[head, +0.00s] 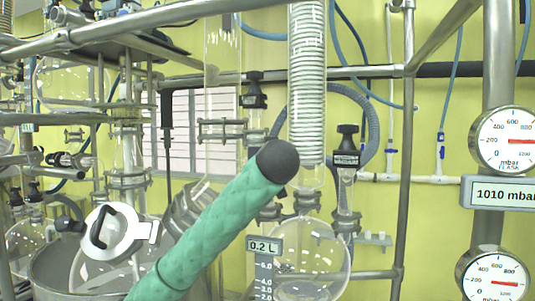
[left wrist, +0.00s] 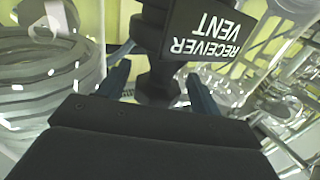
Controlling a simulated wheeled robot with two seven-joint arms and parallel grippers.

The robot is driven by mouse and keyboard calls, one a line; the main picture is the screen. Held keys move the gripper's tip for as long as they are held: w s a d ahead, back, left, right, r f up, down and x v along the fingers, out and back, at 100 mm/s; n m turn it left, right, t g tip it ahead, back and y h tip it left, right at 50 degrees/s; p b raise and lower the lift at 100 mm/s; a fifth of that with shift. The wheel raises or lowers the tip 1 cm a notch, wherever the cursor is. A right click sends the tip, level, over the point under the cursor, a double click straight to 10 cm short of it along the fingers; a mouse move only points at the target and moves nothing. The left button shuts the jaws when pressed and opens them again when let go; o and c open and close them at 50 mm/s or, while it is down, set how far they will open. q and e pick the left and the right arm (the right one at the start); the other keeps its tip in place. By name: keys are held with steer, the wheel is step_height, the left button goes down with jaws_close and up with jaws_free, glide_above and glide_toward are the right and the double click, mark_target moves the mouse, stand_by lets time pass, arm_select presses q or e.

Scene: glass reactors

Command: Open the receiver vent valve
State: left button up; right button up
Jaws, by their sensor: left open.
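In the left wrist view, the receiver vent valve (left wrist: 157,72) is a black body with a dark stem. Its black tag (left wrist: 212,30) reads "RECEIVER VENT" upside down. My left gripper (left wrist: 159,88) is open, with one finger on each side of the lower part of the valve. Gaps show beside it, and contact cannot be told. In the head view, my left gripper cannot be made out, and I cannot tell which black valve is the receiver vent. One black-knobbed valve (head: 346,140) stands right of the coil; another (head: 255,90) stands left of it. Their tags are too small to read.
A glass coil condenser (head: 307,85) hangs above a round receiver flask (head: 315,262) marked 0.2 L. A green, dark-ended shape (head: 215,225) crosses the lower middle. Metal rails (head: 406,150) frame the glassware. Pressure gauges (head: 507,141) stand at the right.

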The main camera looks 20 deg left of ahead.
arm_select(q)
steer(key=shift+r+m+t+h+p, duration=0.1)
steer(key=shift+m+t+h+p, duration=0.25)
steer(key=shift+m+h+p, duration=1.1)
steer(key=shift+r+m+t+h+p, duration=0.1)
steer(key=shift+m+t+h+p, duration=0.25)
steer(key=shift+m+h+p, duration=1.05)
steer(key=h+p, duration=0.2)
steer(key=h, duration=0.2)
steer(key=shift+m+p, duration=0.3)
steer(key=shift+m, duration=0.05)
steer(key=m+g+h+p, duration=0.1)
steer(key=m+h+p, duration=0.1)
steer(key=h+p, duration=0.1)
steer(key=m+g+h+p, duration=0.1)
steer(key=m+h+p, duration=0.1)
steer(key=p, duration=0.3)
steer(key=shift+h+p, duration=0.3)
steer(key=shift+h, duration=0.35)
steer(key=shift+m+g+h+p, duration=0.7)
steer(key=shift+h+p, duration=0.1)
steer(key=shift+p, duration=0.1)
steer(key=shift+f+m+g+h+p, duration=0.2)
steer(key=shift+m+g+h+p, duration=0.1)
steer(key=shift+h+p, duration=0.1)
